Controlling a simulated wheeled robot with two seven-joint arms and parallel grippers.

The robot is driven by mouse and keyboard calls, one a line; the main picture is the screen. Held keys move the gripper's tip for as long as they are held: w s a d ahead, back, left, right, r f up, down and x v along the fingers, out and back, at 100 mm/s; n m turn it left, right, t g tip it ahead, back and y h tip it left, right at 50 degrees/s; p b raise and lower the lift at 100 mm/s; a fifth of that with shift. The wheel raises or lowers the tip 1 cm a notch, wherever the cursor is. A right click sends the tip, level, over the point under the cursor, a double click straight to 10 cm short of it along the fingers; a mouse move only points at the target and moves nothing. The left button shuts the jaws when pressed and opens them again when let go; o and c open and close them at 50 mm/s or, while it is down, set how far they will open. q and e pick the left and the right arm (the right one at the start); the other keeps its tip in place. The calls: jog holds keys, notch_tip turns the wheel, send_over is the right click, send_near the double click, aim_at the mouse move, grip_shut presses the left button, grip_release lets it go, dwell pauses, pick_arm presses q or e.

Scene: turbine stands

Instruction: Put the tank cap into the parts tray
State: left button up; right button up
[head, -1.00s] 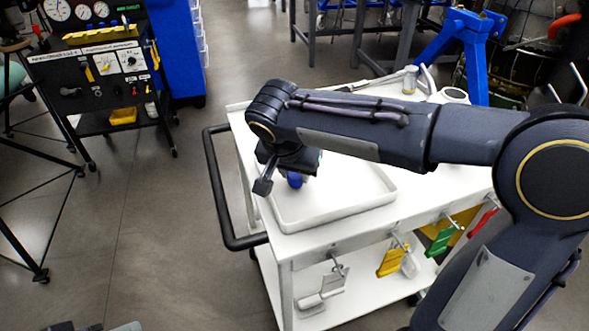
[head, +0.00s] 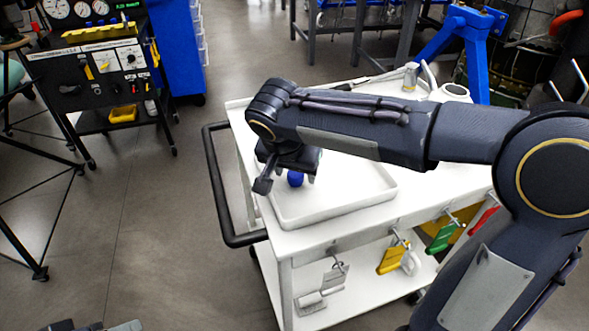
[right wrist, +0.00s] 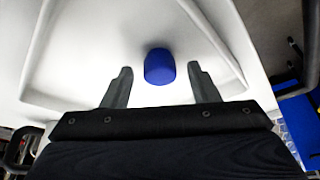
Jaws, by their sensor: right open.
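The tank cap (head: 296,179) is a small blue round piece. In the head view it shows just under my right gripper (head: 288,183), against the floor of the white parts tray (head: 340,217). In the right wrist view the blue cap (right wrist: 160,66) lies between the two dark fingertips of my right gripper (right wrist: 161,78), with a gap on each side. The right gripper is open and low over the tray. The cap appears to rest inside the tray rim, though its underside is hidden.
The tray stands on a white cart (head: 440,185) with a black handle (head: 214,190) at its left. Coloured tags (head: 393,260) hang from its front edge. A small grey cylinder (head: 411,76) and a white ring-like part (head: 454,92) stand at the cart's back.

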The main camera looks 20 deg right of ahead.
jog(key=shift+o, duration=0.9)
jog(key=p+v, duration=0.4)
jog(key=v, duration=0.3)
